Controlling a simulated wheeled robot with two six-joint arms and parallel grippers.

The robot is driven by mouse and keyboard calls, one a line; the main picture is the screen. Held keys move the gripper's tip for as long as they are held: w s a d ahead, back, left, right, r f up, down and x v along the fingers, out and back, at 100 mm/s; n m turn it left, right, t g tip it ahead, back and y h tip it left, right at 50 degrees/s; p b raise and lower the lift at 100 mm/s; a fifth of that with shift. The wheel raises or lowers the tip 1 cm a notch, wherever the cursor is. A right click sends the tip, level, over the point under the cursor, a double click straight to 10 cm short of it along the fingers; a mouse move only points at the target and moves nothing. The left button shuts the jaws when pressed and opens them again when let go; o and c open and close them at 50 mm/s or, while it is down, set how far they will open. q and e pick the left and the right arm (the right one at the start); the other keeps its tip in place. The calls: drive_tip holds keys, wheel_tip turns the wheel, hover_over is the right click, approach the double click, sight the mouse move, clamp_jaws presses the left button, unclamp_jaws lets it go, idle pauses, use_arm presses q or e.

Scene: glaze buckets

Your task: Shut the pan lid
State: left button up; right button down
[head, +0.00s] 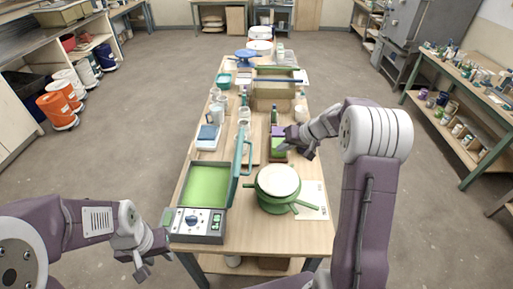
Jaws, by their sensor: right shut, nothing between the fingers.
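A grey pan unit (205,238) stands at the near left corner of the wooden table, with a green inside (205,185) and a front panel with a knob. Its teal pan lid (241,162) stands open, roughly upright, along the right side. My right gripper (281,143) is shut and empty, right of the lid and apart from it, above a small green-and-purple item. My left gripper (158,250) looks open and empty, off the table's near left corner, left of the panel.
A green pot (274,204) with a pale top (278,180) and handles stands right of the pan, close to the lid. Jars (244,115), a blue-topped scale (208,133) and a large bin (273,90) crowd the table behind.

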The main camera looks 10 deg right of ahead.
drive_tip(key=w+a+f+p, duration=0.4)
drive_tip(key=w+a+f, duration=0.1)
drive_tip(key=a+f, duration=0.2)
drive_tip(key=shift+w+a+f, duration=0.2)
drive_tip(key=shift+w+f, duration=0.1)
drive_tip(key=shift+w, duration=0.1)
drive_tip(key=shift+d+p, duration=0.1)
drive_tip(key=shift+p, duration=0.2)
